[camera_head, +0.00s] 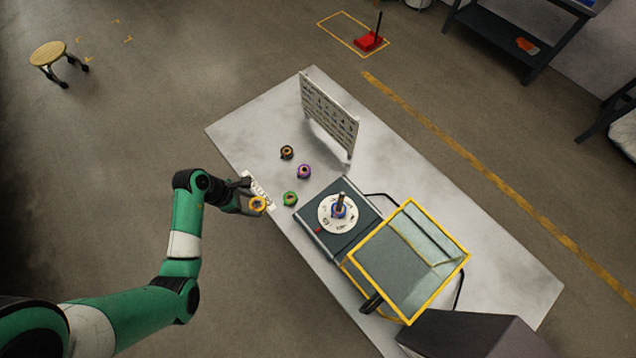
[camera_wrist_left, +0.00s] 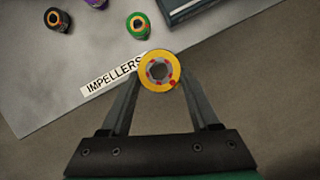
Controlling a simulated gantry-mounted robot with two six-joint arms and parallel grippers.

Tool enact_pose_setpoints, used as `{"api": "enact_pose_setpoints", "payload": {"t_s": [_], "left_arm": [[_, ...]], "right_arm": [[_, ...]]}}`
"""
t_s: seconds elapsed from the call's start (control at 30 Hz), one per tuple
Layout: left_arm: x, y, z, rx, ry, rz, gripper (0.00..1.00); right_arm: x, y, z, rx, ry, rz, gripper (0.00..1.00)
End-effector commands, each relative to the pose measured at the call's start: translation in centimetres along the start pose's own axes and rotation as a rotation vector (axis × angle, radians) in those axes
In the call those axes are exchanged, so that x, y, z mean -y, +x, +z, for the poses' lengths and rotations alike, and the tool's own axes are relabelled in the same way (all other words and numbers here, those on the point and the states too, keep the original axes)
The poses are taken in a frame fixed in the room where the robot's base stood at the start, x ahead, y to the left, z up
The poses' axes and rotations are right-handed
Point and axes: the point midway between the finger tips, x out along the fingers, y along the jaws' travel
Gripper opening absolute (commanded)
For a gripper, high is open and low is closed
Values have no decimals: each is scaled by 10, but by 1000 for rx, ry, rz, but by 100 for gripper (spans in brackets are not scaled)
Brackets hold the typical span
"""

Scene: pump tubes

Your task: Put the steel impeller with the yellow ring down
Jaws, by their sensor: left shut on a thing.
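The steel impeller with the yellow ring (camera_head: 257,204) is held in my left gripper (camera_head: 246,200), above the near-left edge of the table. In the left wrist view, the yellow ring of the impeller (camera_wrist_left: 159,71) faces the camera between the two fingertips (camera_wrist_left: 160,82). The impeller appears to overlap the end of the white label reading "IMPELLERS" (camera_wrist_left: 112,75). The gap between the impeller and the table is hard to judge. My right gripper is not in view.
A green-ringed impeller (camera_head: 290,198), a purple one (camera_head: 304,171) and an orange-ringed dark one (camera_head: 287,152) stand on the table (camera_head: 240,130). A machine with a round white plate (camera_head: 327,222) and a yellow-framed clear cover (camera_head: 437,297) stands to the right. A board (camera_head: 330,110) stands behind.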

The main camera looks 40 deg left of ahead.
Motion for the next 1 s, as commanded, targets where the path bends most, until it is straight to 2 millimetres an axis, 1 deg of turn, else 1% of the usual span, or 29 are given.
{"api": "enact_pose_setpoints", "payload": {"t_s": [0.13, 0.23, 0.37, 0.4, 0.53, 0.6, 0.7, 0.8, 1.0], "left_arm": [[-2, 1, 0, 0, 1, 0, 0], [-13, 9, 0, 1, 1, 1, 0], [-45, 29, 0, 1, 1, 2, 0], [-56, 35, 0, 1, 0, 2, 0], [-93, 55, 1, 1, 1, 2, 0], [-105, 74, -3, 0, 0, 0, 0], [-120, 92, -7, 0, 1, 0, 0], [-130, 101, -8, 0, 1, 0, 0], [-134, 102, -7, 0, 2, 0, 0]], "right_arm": [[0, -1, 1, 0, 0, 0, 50], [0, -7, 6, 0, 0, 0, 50], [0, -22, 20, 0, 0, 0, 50], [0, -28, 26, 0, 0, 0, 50], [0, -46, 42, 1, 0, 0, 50], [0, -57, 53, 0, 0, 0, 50], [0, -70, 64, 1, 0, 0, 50], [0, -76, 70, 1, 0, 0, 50], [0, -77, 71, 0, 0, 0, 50]]}}
